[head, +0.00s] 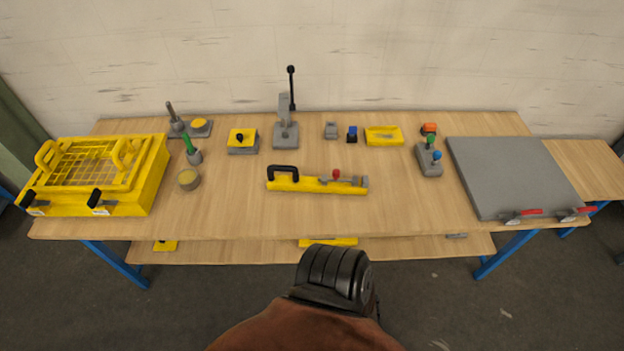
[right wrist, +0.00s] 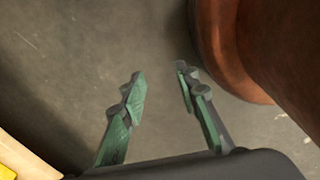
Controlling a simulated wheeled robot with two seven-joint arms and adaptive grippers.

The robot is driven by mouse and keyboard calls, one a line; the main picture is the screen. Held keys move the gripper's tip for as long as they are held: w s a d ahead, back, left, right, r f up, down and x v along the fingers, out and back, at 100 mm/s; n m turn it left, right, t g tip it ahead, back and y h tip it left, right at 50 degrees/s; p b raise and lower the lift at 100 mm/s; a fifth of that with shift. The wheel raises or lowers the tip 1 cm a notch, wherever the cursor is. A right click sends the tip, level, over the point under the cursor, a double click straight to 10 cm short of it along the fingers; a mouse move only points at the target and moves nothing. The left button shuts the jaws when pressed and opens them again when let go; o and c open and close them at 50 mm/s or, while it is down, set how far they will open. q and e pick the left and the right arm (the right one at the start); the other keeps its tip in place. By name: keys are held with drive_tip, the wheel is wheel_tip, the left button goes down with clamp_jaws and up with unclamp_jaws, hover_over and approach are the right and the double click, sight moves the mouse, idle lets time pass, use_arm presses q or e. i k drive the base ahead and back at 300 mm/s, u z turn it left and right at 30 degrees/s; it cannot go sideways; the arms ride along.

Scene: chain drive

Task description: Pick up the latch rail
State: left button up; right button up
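What looks like the latch rail (head: 310,184) is a long yellow bar lying across the middle of the wooden table in the head view. It has a black handle on its left end and a red knob with a grey latch part on its right end. My right gripper (right wrist: 160,85) shows only in the right wrist view. Its two green fingers are apart and empty over the grey floor, away from the rail. My left gripper is not in view.
The table (head: 330,220) is clear in front of the rail. A yellow crate (head: 150,190) stands at the left and a grey board (head: 510,175) with red-handled clamps at the right. A lever stand (head: 285,135) and small fixtures line the back.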

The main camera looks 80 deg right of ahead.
sight(294, 182)
drive_tip(key=z, duration=0.7)
drive_tip(key=i, duration=0.9)
drive_tip(key=z, duration=1)
